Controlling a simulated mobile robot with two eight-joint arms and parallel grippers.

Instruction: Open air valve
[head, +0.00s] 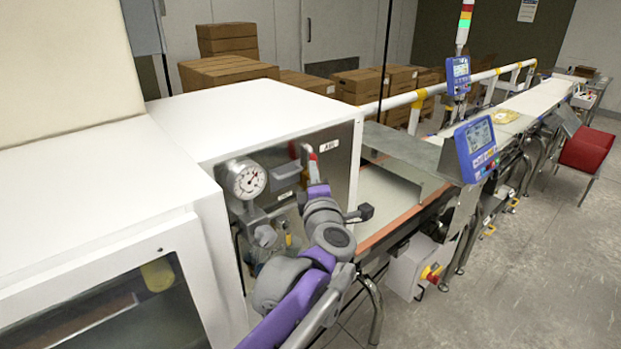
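The air valve seems to be the small fitting with a red and yellow handle (313,162) on the steel side panel of the white machine, right of the round pressure gauge (246,179). My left arm reaches up from the bottom, and my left gripper (308,168) is at the panel, right by the red handle. The wrist and gripper hide much of the valve, so I cannot tell if the fingers touch it or how far they are apart. My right gripper is not in view.
The white machine cabinet (262,116) fills the left. A conveyor belt (388,196) with an orange edge runs away to the right. A blue touch screen (476,146) stands beside it. Brown cartons (226,72) are stacked behind. Grey floor (555,270) is free at right.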

